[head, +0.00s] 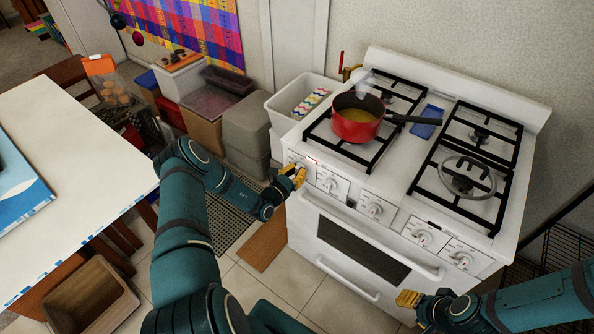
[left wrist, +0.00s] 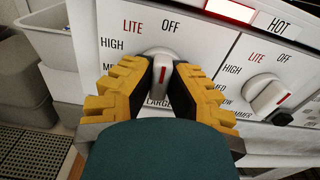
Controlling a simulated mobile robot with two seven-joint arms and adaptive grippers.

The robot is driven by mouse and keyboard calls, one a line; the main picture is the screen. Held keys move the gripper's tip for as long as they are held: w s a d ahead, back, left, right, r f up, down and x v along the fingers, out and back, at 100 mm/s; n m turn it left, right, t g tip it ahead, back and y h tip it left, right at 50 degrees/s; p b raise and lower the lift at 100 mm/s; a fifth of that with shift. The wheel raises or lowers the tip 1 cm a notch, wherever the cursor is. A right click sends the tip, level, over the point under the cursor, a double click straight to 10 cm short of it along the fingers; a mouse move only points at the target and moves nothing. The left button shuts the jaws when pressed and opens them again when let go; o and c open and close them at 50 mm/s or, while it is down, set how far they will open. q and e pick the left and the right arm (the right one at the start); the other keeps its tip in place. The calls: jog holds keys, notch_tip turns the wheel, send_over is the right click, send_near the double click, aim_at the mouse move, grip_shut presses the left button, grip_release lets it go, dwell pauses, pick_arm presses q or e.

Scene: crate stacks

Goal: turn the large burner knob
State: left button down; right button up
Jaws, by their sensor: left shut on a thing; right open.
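The large burner knob (left wrist: 161,70) is the leftmost knob on the front panel of the white stove (head: 385,217). In the left wrist view it is white with a red line that stands nearly upright, and the word LARGE is partly hidden below it. My left gripper (head: 298,174) is shut on this knob, with its yellow fingers (left wrist: 160,88) on either side. In the head view the gripper partly hides the knob. My right gripper (head: 410,299) is open and empty, low in front of the stove's right side.
A red pot (head: 356,118) with steaming contents stands on the left burner grate, its dark handle pointing right. Another white knob (left wrist: 268,95) is close right of my left gripper. A red HOT light (left wrist: 229,10) is lit. Crates (head: 246,132) stand left of the stove.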

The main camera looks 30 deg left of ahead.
pick_arm(q)
jog(key=shift+w+r+m, duration=0.2)
jog(key=shift+r+m, duration=0.05)
jog(key=shift+m, duration=0.25)
jog(key=c, duration=0.9)
grip_release()
jog(key=shift+c, duration=0.2)
jog(key=shift+d+f, duration=0.1)
jog(key=shift+f, duration=0.1)
jog(key=shift+s, duration=0.4)
jog(key=s, duration=1.1)
jog(key=shift+a, duration=0.45)
